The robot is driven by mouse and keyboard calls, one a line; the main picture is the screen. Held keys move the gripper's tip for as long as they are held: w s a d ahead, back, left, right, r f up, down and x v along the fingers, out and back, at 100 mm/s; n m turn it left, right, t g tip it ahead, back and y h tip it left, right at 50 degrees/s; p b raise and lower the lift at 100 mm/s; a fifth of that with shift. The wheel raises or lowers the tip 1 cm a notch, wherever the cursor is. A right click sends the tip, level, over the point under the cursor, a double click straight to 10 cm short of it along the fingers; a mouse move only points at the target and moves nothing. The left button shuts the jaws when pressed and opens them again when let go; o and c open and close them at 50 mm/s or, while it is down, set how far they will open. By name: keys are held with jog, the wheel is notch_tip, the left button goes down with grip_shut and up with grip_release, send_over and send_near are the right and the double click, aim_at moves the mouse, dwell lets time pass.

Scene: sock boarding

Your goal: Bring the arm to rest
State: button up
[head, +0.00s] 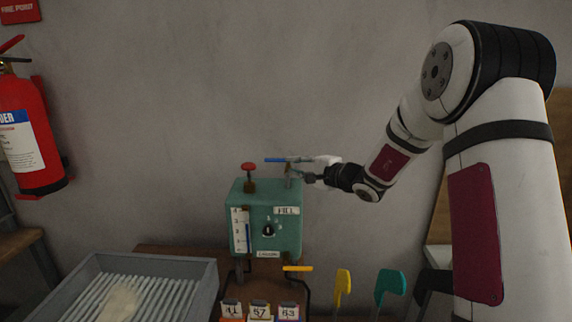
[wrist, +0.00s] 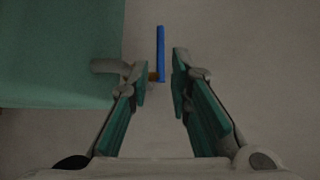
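My gripper (head: 308,174) is beside the upper right of a green box-shaped machine (head: 285,240), at the end of my outstretched arm. In the wrist view its two fingers (wrist: 160,75) are apart, with nothing held between them. A blue lever (head: 274,160) sits above the machine's top; in the wrist view the blue lever (wrist: 161,52) shows between and beyond the fingertips, close to the left one. I cannot tell whether they touch. The machine's green top (wrist: 55,50) fills the upper left of the wrist view.
The machine has a red knob (head: 248,166) on top and a yellow lever (head: 298,268) below. Numbered tags (head: 260,312), a yellow handle (head: 343,282) and a green handle (head: 389,284) stand in front. A grey ribbed tray (head: 205,285) is lower left; a fire extinguisher (head: 25,130) hangs far left.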

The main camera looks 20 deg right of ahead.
jog(key=shift+v, duration=0.8)
jog(key=s+a+r+n+g+y, duration=0.1)
jog(key=s+a+r+n+g, duration=0.3)
jog(key=s+a, duration=0.55)
jog(key=s+a+r+n+g+y, duration=0.15)
jog(key=s+a+n+g, duration=0.35)
jog(key=s, duration=0.7)
jog(key=s+f+n+g+h, duration=0.1)
jog(key=s+n+h, duration=0.35)
jog(key=s, duration=0.95)
jog(key=s+d+f+h, duration=0.1)
jog(key=s+d+h, duration=0.4)
jog(key=s+d, duration=0.3)
jog(key=shift+s+d+n+t, duration=0.3)
jog(key=shift+s+d+n, duration=0.1)
jog(key=shift+d, duration=0.1)
